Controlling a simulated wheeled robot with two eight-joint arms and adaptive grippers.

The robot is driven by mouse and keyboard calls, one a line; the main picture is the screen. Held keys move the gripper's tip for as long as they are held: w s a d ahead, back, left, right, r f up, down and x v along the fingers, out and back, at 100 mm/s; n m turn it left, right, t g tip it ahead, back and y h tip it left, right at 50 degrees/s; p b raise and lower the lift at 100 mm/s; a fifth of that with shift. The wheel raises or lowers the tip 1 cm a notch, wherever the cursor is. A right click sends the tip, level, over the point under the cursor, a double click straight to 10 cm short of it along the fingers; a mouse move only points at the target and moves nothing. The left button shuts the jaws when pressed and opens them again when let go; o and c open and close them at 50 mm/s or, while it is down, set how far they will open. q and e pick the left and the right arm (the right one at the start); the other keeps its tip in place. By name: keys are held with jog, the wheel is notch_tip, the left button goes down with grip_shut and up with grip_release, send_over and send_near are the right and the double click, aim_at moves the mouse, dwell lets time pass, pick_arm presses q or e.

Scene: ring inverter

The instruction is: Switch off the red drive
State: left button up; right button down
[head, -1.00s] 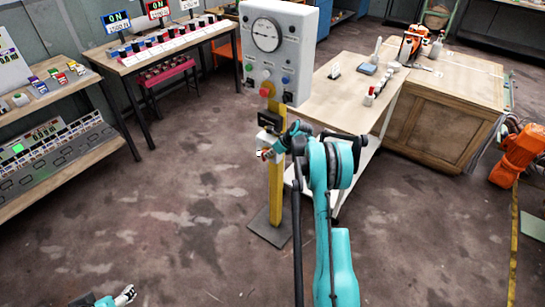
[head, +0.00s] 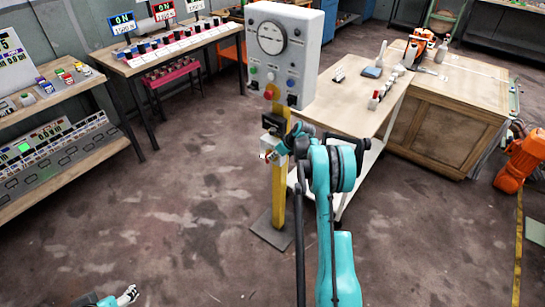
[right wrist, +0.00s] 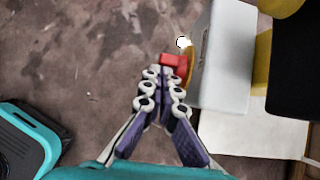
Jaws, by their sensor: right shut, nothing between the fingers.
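The red-framed display (head: 163,11) stands on the back bench and reads ON with a number below. A small white box (head: 270,143) hangs on the yellow post; in the right wrist view this white box (right wrist: 226,60) carries a red knob (right wrist: 173,60) on a yellow plate. My right gripper (head: 268,156) is at the box's front in the head view. In the right wrist view its fingertips (right wrist: 163,73) are together, close to the red knob; contact cannot be told. My left gripper (head: 128,295) shows at the bottom left, its jaw state unclear.
A grey control panel (head: 283,50) with gauge and buttons tops the yellow post (head: 279,205). A bench (head: 170,55) with blue- and white-framed displays stands back left, a wooden table (head: 350,95) to the right. An orange robot arm (head: 520,165) is far right. Open floor lies left.

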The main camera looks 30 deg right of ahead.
jog(key=shift+w+a+r+g+h+p, duration=0.15)
jog(key=shift+w+r+g+h+p, duration=0.15)
jog(key=shift+g, duration=0.2)
dwell(0.3)
jog(key=shift+w+a+r+p, duration=0.25)
jog(key=shift+w+p, duration=0.15)
jog(key=shift+w, duration=0.1)
jog(key=shift+w+a, duration=0.35)
jog(key=shift+w, duration=0.55)
jog(key=shift+w+a+f, duration=0.15)
jog(key=shift+w, duration=0.25)
jog(key=shift+w+a+f, duration=0.15)
jog(key=shift+w, duration=0.2)
jog(key=shift+w+f, duration=0.1)
jog(key=shift+w, duration=0.05)
jog(key=shift+r+p, duration=0.5)
jog(key=shift+r, duration=0.35)
